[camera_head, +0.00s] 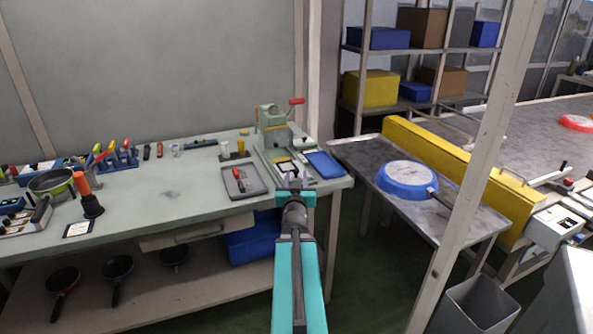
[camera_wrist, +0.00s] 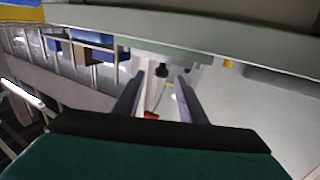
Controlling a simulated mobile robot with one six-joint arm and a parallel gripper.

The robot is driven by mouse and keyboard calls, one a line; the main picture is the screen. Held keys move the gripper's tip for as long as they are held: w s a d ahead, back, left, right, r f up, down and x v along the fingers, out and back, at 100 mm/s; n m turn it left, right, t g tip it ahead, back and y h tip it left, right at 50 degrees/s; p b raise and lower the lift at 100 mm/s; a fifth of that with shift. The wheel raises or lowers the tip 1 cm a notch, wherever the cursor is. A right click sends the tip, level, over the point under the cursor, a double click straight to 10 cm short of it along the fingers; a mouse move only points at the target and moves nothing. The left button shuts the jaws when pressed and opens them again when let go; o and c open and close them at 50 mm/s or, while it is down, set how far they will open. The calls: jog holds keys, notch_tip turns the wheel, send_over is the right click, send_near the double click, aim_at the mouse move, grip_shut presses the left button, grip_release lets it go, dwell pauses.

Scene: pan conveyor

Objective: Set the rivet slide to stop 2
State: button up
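A grey-green press-like machine with a red-knobbed lever (camera_head: 272,122) stands at the right end of the workbench, and I take it to be the rivet station. In front of it is a flat base with a black-and-white square piece (camera_head: 286,168). The slide and its stop marks are too small to tell apart. My gripper (camera_head: 287,180) is over the front of this base and partly covers it. In the wrist view my gripper (camera_wrist: 159,75) has its two dark fingers apart, with nothing clearly held between them. A red bit (camera_wrist: 151,115) shows beyond them.
A blue tray (camera_head: 324,164) lies right of the base, and a grey tray (camera_head: 258,188) with a red-handled tool lies left. The workbench (camera_head: 170,200) has bare room in its middle. A blue pan (camera_head: 407,175) sits on the side table by the yellow conveyor guard (camera_head: 455,170).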

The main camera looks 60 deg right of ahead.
aim_at(296, 165)
jog(key=shift+w+d+f+b, duration=0.1)
jog(key=shift+w+d+b, duration=0.05)
jog(key=shift+b, duration=0.65)
jog(key=shift+w+d, duration=0.25)
jog(key=shift+d, duration=0.15)
jog(key=shift+p+x, duration=0.3)
jog(key=shift+x, duration=3.4)
jog(key=shift+c, duration=0.5)
grip_shut()
